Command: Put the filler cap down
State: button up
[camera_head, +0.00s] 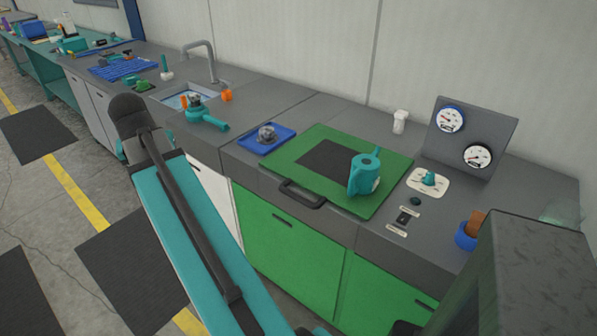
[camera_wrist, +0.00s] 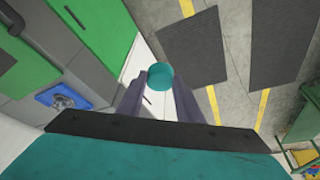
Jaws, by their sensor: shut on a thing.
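The filler cap, a round teal disc (camera_wrist: 160,77), is between the fingertips of my gripper (camera_wrist: 159,88) in the wrist view. My gripper is shut on it. The cap is held in the air, seen against the white cabinet front and grey floor beside the counter edge. In the head view my arm crosses the left middle, and I cannot make out the gripper or the cap there. A teal jug-like vessel (camera_head: 364,174) stands on the green mat (camera_head: 325,190) on the counter.
A blue tray (camera_head: 267,138) with a grey knob-like part lies left of the mat; it also shows in the wrist view (camera_wrist: 47,97). A teal handled part (camera_head: 207,117) sits near the sink (camera_head: 187,99). A gauge panel (camera_head: 462,140) stands right. The mat's dark square (camera_head: 325,160) looks clear.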

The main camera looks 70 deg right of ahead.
jog(key=s+d+f+m+g+h+b, duration=0.1)
jog(key=s+d+f+m+g+b, duration=0.2)
jog(key=s+d+m, duration=1)
jog(key=s+d+b, duration=0.1)
jog(key=s+d, duration=0.2)
jog(key=s, duration=0.5)
jog(key=s+d+f+m+g+b, duration=0.1)
jog(key=s+d, duration=0.1)
jog(key=s, duration=0.7)
jog(key=s+d+g+b, duration=0.1)
jog(key=s+d, duration=0.2)
jog(key=s, duration=0.6)
jog(key=shift+s+d+f, duration=0.15)
jog(key=shift+d+f, duration=0.05)
jog(key=shift+d, duration=0.15)
jog(key=shift+r+p, duration=0.1)
jog(key=shift+p, duration=0.3)
jog(key=shift+w+d+r+p, duration=0.1)
jog(key=shift+w+d+p, duration=0.15)
jog(key=shift+p, duration=0.45)
jog(key=w+d+p, duration=0.1)
jog(key=p, duration=0.4)
jog(key=shift+d, duration=0.25)
jog(key=shift+d+p, duration=0.1)
jog(key=shift+p, duration=0.25)
